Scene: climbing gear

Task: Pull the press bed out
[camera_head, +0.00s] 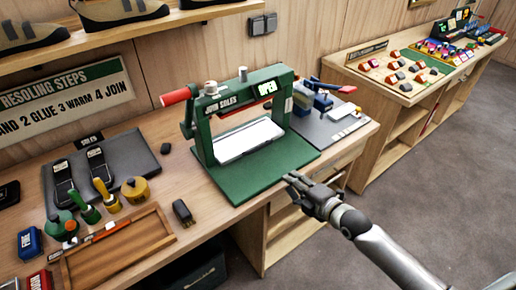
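The green press (204,135) stands on the workbench, marked JOIN SOLES, with a lit OPEN sign and a red-ended handle at its left. Its pale, flat press bed (249,140) lies inside the frame, under the upper beam. A green base plate (240,187) spreads in front of it. My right gripper (291,182) is at the front right edge of this plate, apart from the bed and to its lower right. It holds nothing that I can see; its finger gap is too small to judge. My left gripper is out of view.
A blue vise-like tool (312,99) stands on a grey mat to the right. A second bench (395,90) is farther right, with open floor before it.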

